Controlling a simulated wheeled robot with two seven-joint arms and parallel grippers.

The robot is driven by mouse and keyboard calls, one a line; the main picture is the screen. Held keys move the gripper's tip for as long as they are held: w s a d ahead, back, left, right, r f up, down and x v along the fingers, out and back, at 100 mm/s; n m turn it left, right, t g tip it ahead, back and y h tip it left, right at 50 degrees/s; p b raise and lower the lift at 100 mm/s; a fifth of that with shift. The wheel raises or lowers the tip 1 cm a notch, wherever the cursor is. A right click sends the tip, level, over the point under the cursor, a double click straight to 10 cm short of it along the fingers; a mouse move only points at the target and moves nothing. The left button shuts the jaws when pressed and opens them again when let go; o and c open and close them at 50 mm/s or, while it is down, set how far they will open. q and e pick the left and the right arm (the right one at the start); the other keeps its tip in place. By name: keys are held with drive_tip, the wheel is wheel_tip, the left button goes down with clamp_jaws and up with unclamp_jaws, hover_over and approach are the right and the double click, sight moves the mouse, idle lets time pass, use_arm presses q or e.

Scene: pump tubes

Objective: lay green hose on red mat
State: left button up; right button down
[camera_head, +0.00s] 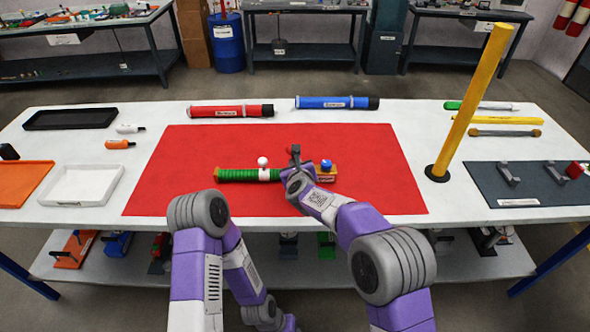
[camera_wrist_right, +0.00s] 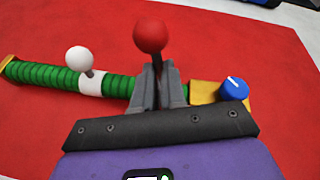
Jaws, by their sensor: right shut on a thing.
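The green ribbed hose (camera_head: 236,175) is over the red mat (camera_head: 380,155), near its middle; I cannot tell whether it touches the mat. It has a white collar with a white ball knob (camera_wrist_right: 78,58), a red ball knob (camera_wrist_right: 150,34) on a stem, and a yellow end block with a blue dial (camera_wrist_right: 234,87). My right gripper (camera_head: 294,160) is shut on the hose at the red knob's stem, between the white collar and the yellow block; its fingers (camera_wrist_right: 157,88) hide that part. My left arm hangs at the lower middle; its fingers are not in view.
A red tube (camera_head: 230,111) and a blue tube (camera_head: 337,103) lie behind the mat. A tall yellow post (camera_head: 470,105) stands to the right of it. A white tray (camera_head: 80,184) and a black tray (camera_head: 70,119) are left. Most of the mat is clear.

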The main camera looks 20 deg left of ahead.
drive_tip(key=c, duration=1.2)
unclamp_jaws()
drive_tip(key=shift+s+a+f, duration=0.1)
drive_tip(key=v, duration=1.2)
